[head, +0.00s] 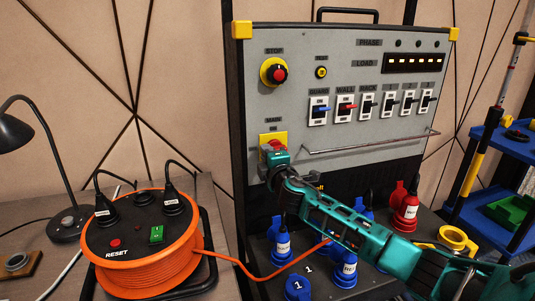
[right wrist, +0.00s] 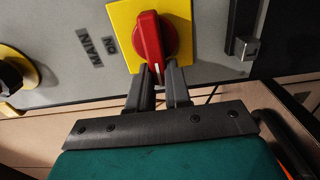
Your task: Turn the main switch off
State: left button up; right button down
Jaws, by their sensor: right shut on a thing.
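The main switch is a red rotary knob (head: 268,149) on a yellow plate (head: 281,138), at the lower left of the grey panel. In the right wrist view the red knob (right wrist: 149,38) has a white line on its grip, and the yellow plate (right wrist: 122,20) shows around it. The grip lies roughly crosswise to the direction of the MAIN and ON labels (right wrist: 90,47). My right gripper (head: 275,160) reaches the knob; its dark fingers (right wrist: 161,77) are shut on the near end of the grip. My left gripper is not in view.
A red STOP button (head: 280,74) sits above the switch. A row of breakers (head: 345,107) and a metal rail (head: 370,144) lie to the right. An orange cable reel (head: 145,250) and a lamp (head: 68,220) stand left. Blue and red plugs (head: 405,212) stand below.

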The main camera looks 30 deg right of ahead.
dwell(0.3)
jog(key=c, duration=1.1)
grip_release()
jog(key=shift+o, duration=0.2)
jog(key=v, duration=1.3)
jog(key=shift+d, duration=0.1)
